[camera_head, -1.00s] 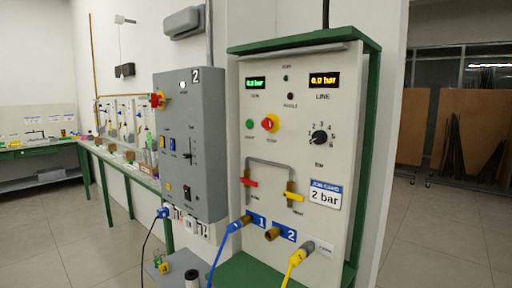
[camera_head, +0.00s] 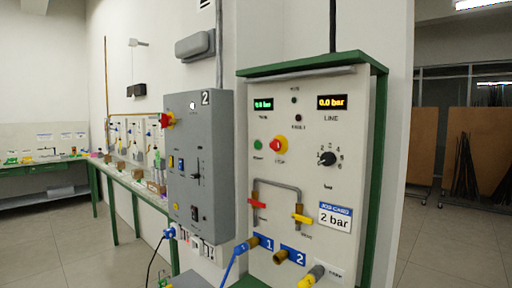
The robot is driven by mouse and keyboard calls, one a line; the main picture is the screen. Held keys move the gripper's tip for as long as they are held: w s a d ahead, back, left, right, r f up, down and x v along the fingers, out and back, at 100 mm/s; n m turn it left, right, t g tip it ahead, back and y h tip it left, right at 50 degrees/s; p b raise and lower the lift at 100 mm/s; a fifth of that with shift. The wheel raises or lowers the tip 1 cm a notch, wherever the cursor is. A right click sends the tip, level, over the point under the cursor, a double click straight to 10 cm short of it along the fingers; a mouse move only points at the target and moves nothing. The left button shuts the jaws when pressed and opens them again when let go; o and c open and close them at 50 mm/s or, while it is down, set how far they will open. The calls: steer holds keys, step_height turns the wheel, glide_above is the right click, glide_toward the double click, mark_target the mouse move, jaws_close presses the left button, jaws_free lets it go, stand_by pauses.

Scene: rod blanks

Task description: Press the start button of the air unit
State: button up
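The air unit is a pale panel (camera_head: 300,165) in a green frame, standing upright at the centre right of the head view. Its green start button (camera_head: 258,144) is on the upper left of the panel. The red stop knob (camera_head: 279,145) on a yellow base is just to its right. A green display (camera_head: 263,103) and an amber LINE display (camera_head: 332,102) reading 0.0 bar are lit above. A black rotary selector (camera_head: 327,158) is at the right, above a job card (camera_head: 335,217) reading 2 bar. My gripper is not in view.
A grey box (camera_head: 199,160) marked 2, with a red knob, is on the wall left of the unit. A blue hose (camera_head: 238,252) and a yellow plug (camera_head: 312,275) are at the unit's lower front. A long green-framed bench (camera_head: 130,175) runs along the left wall. Floor is free at right.

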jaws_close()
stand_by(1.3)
